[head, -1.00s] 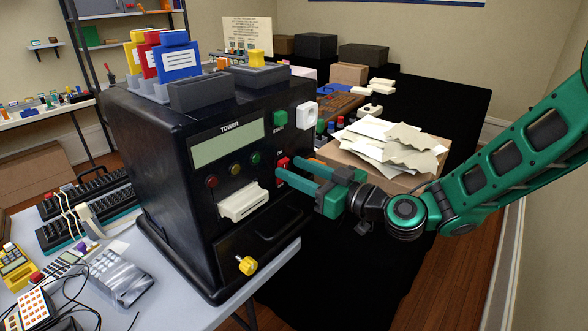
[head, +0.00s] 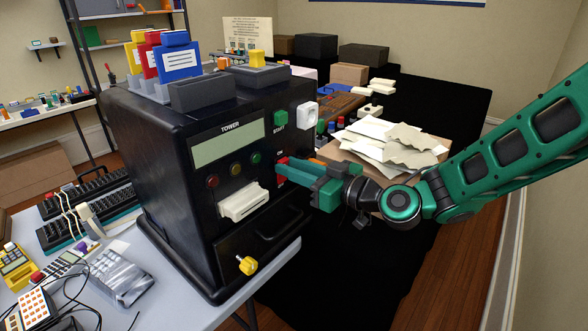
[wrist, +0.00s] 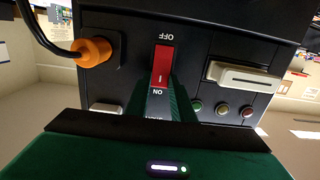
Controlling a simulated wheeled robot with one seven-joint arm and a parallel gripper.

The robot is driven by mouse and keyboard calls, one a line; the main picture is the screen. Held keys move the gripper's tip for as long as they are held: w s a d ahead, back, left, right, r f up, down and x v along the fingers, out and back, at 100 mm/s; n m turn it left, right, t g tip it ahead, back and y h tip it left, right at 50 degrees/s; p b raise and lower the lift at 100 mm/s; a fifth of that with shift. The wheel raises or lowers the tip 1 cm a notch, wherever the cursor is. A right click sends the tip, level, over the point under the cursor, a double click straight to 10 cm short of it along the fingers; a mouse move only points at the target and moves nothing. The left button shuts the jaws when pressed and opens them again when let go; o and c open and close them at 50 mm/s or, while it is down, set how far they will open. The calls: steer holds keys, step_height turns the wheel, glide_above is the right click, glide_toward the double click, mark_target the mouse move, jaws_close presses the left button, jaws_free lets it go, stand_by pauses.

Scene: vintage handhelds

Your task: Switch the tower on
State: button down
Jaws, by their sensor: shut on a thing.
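The black tower (head: 160,170) stands on the table with its front to the right. Its pale green screen (head: 228,142) is blank and its three round lamps look dull. The red rocker switch (wrist: 163,65) is at the front's right side, between OFF and ON labels; it also shows in the head view (head: 282,161). My gripper (head: 284,169) reaches in from the right, its fingers shut on the switch at the ON end. In the wrist view the fingers (wrist: 161,95) partly cover that end. Which way the rocker is tipped is hard to tell.
A green START button (head: 279,119) and a white square fitting (head: 307,115) sit above the switch. An orange plug (wrist: 95,50) with a black cable is beside it. A cream cartridge (head: 243,202) sticks out below the lamps. A paper-filled box (head: 345,155) stands behind my gripper.

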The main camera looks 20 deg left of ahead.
steer(key=shift+w+d+h, duration=0.1)
steer(key=shift+w+h, duration=0.1)
steer(key=shift+h, duration=0.1)
steer(key=c, duration=1.5)
jaws_free()
steer(key=shift+s, duration=0.1)
steer(key=v, duration=1)
steer(key=shift+d, duration=0.35)
